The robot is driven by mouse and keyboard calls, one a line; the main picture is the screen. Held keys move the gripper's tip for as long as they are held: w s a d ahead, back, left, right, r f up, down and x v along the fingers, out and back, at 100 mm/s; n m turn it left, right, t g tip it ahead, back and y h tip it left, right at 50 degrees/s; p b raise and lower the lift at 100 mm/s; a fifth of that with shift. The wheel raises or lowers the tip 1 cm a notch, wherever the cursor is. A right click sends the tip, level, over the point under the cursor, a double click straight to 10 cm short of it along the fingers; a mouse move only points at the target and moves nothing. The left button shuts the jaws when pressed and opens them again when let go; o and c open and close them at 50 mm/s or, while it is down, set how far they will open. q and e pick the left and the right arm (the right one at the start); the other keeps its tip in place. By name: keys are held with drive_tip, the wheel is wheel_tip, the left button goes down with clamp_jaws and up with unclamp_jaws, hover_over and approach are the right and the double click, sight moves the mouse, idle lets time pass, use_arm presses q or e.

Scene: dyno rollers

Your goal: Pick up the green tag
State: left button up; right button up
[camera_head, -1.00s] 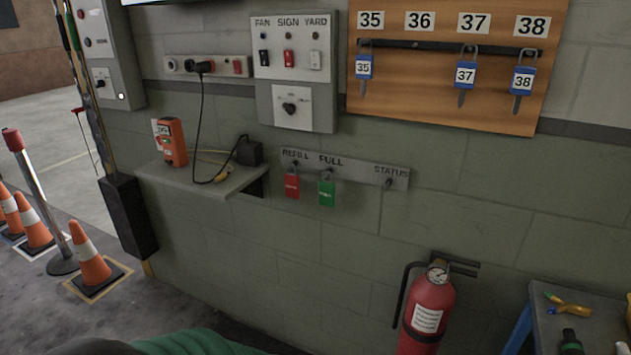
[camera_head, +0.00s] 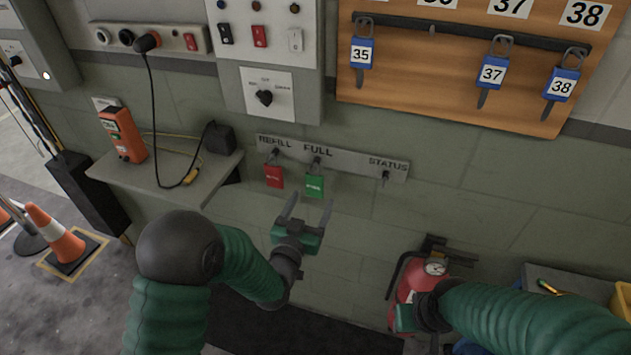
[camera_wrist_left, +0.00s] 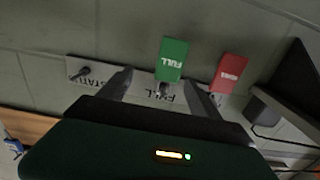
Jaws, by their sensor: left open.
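The green tag (camera_head: 315,186) hangs from the hook under FULL on a grey wall strip (camera_head: 346,161). The red tag (camera_head: 273,176) hangs to its left under REFILL. The STATUS hook (camera_head: 385,177) is bare. My left gripper (camera_head: 306,212) is open and empty, just below the green tag, with its fingers pointing up toward the strip. In the left wrist view, which is upside down, the green tag (camera_wrist_left: 172,59) shows between the open fingers (camera_wrist_left: 161,82), and the red tag (camera_wrist_left: 229,72) is to the right. My right arm comes in at lower right; its fingertips are not clear.
A shelf (camera_head: 170,185) at left holds an orange handheld device (camera_head: 122,135) and a black adapter (camera_head: 218,137). A fire extinguisher (camera_head: 408,290) hangs low behind my right arm. The wall right of STATUS is clear.

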sight(315, 183)
use_arm(q)
drive_tip(key=w, duration=0.3)
drive_tip(key=w+a, duration=0.1)
drive_tip(key=w, duration=0.1)
drive_tip(key=shift+w+r, duration=0.1)
drive_tip(key=shift+r, duration=0.05)
drive_tip(key=w+d, duration=0.2)
drive_tip(key=w, duration=0.1)
drive_tip(key=shift+w+d+p, duration=0.1)
drive_tip(key=shift+d+p, duration=0.05)
drive_tip(key=shift+p, duration=0.15)
drive_tip(key=shift+w+d, duration=0.1)
drive_tip(key=shift+a, duration=0.25)
drive_tip(key=shift+c, duration=1)
drive_tip(key=shift+a, duration=0.25)
drive_tip(key=c, duration=1)
drive_tip(key=shift+d, duration=0.15)
drive_tip(key=shift+c, duration=1)
drive_tip(key=shift+d, duration=0.15)
use_arm(e)
drive_tip(key=shift+w+a+r, duration=0.15)
drive_tip(key=shift+a+r, duration=0.25)
